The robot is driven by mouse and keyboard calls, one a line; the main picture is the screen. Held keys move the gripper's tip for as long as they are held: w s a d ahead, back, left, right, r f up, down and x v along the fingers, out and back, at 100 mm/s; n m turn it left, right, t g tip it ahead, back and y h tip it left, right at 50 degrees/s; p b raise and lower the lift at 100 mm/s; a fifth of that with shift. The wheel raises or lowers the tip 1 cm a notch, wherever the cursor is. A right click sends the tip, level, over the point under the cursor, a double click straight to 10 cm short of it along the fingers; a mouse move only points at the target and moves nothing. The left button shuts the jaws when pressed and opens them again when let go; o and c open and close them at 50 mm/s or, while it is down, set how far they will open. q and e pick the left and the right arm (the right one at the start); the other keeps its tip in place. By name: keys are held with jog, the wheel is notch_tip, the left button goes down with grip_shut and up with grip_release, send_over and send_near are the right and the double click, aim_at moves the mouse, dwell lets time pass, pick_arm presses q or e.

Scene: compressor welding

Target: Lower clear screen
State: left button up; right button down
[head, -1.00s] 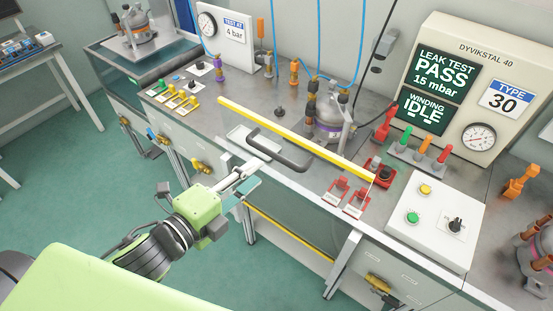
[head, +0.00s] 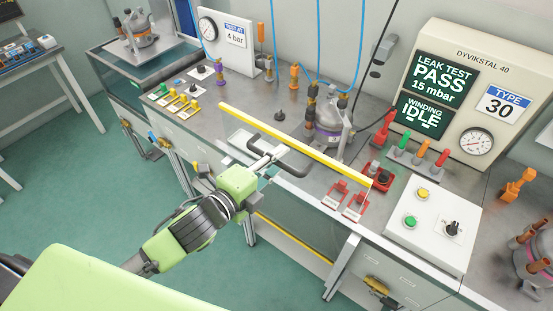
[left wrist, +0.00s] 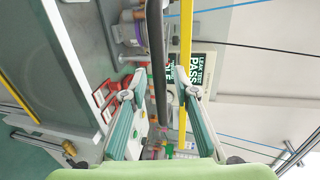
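The clear screen shows mainly by its yellow edge bar (head: 295,144), which runs slantwise above the front of the bench; its transparent pane is hard to make out. A dark curved handle (head: 296,170) sits on its near side. My left gripper (head: 272,158) is at the handle in the head view. In the left wrist view, the open fingers (left wrist: 158,94) stand on either side of the dark handle (left wrist: 156,50), with gaps to both. The yellow bar (left wrist: 186,45) runs beside it. My right gripper is out of view.
A compressor (head: 331,125) with blue hoses stands on the bench behind the bar. The leak test panel (head: 465,95) stands at the back right. Green floor is free at left.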

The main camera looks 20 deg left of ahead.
pick_arm(q)
jog(key=c, duration=0.8)
grip_shut()
jog(key=shift+f, duration=0.1)
jog(key=b, duration=1.5)
send_near(285, 205)
jog(key=x, duration=0.2)
jog(key=r+x, duration=0.1)
jog(key=x, duration=0.2)
jog(key=shift+d, duration=0.1)
jog(key=shift+f+b, duration=0.35)
jog(key=shift+f, duration=0.05)
jog(key=shift+w, duration=0.1)
jog(key=o, duration=0.8)
grip_release()
jog(key=shift+r, duration=0.1)
